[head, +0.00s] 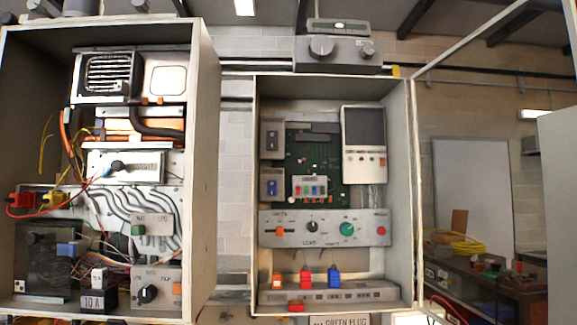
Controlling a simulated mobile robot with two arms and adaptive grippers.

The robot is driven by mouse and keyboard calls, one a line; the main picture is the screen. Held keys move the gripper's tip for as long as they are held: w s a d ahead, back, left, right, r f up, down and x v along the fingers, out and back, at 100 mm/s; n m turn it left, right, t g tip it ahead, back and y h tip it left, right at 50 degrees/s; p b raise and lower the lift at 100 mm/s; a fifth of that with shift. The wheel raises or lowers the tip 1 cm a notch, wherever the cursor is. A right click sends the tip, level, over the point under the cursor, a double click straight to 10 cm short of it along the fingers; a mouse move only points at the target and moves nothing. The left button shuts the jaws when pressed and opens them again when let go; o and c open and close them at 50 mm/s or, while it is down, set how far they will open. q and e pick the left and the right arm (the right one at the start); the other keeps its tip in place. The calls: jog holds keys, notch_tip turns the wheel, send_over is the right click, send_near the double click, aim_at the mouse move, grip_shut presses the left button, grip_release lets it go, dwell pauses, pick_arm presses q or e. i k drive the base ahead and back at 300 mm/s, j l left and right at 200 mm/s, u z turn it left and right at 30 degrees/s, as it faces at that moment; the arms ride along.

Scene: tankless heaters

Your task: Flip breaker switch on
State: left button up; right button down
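Two open cabinets face me. In the right cabinet (404,185), a small grey switch box (272,138) sits at the upper left of a green circuit board (315,160). A similar box with a blue part (272,185) sits below it. In the left cabinet (207,170), a block marked "10 A" (93,301) has a white part on top, at the bottom. No part is legibly labelled as the breaker, so I cannot tell which is the breaker switch or its position. Neither gripper shows in the head view.
The right cabinet holds a grey control panel (325,229) with knobs and a strip (330,293) with red and blue plugs. Its door (558,200) stands open to the right. Loose wires hang in the left cabinet. A cluttered bench (480,275) stands behind.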

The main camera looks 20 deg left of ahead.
aim_at(272, 136)
jog(key=i+l+u, duration=0.2)
jog(key=l+u, duration=0.2)
jog(key=l, duration=0.65)
jog(key=i+l+u, duration=0.1)
jog(key=l+u, duration=0.3)
jog(key=l, duration=0.7)
